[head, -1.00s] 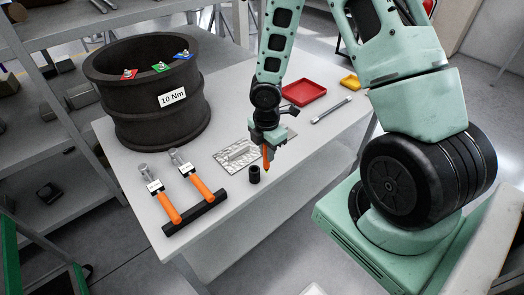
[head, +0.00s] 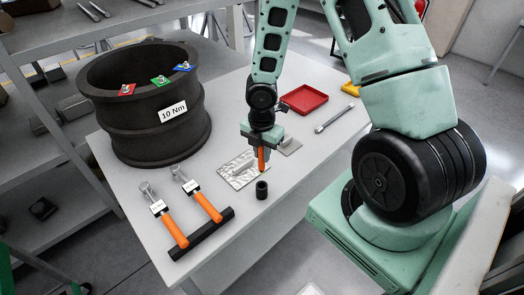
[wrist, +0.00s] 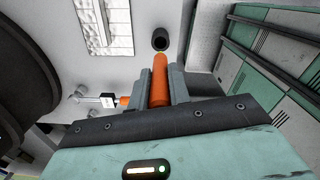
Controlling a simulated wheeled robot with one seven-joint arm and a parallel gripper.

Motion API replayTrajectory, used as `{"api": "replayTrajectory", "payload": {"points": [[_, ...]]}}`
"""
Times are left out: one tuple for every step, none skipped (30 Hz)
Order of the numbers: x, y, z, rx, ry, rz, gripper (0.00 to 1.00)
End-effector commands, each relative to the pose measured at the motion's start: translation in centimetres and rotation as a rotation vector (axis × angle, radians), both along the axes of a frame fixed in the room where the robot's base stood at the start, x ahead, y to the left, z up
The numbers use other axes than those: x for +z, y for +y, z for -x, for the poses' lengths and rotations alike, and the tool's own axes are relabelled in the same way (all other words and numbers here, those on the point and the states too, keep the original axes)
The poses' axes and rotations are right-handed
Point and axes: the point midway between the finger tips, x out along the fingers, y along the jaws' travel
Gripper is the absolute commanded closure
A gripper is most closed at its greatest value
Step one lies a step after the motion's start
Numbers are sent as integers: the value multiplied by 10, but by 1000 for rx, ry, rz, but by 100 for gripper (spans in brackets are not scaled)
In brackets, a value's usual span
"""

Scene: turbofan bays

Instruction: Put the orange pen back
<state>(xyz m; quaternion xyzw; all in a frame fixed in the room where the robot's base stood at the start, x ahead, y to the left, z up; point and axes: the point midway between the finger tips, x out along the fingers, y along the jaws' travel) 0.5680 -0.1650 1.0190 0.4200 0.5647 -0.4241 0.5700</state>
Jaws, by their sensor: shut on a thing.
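My gripper (head: 262,148) is shut on the orange pen (head: 261,160), which points down below the jaws. The pen also shows between the fingers in the wrist view (wrist: 160,82). A small black cup (head: 262,190) stands upright on the table, just in front of and below the pen tip in the head view. In the wrist view the cup's dark opening (wrist: 161,40) lies just beyond the pen's end. The pen is outside the cup, with a small gap between them in the head view.
A silver plate (head: 240,172) lies behind the cup. Two orange-handled torque tools (head: 206,205) rest on a black rack (head: 202,234) at the left. A large black ring casing (head: 150,130) stands behind; a red tray (head: 304,99) and a wrench (head: 334,118) lie at the right.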

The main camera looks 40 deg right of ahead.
Motion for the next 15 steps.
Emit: {"api": "replayTrajectory", "payload": {"points": [[-7, 0, 0, 0, 0, 0, 100], [-9, 0, 0, 0, 0, 0, 100], [-12, 0, 0, 0, 0, 0, 100], [-14, 0, 0, -1, 0, 0, 100], [-16, 0, 0, -1, 0, 0, 100], [-19, 0, 0, -1, 0, 0, 100], [-21, 0, 0, -1, 0, 0, 100], [-22, 0, 0, -1, 0, 0, 100], [-25, 0, 0, -1, 0, 0, 100], [-27, 0, 0, -1, 0, 0, 100], [-29, 0, 0, -1, -1, 0, 100], [-32, 0, 0, -1, -1, 0, 100], [-34, 0, 0, -1, -1, 0, 100], [-36, 0, 0, -1, -1, 0, 100], [-39, 0, 0, -1, -1, 0, 100]]}}
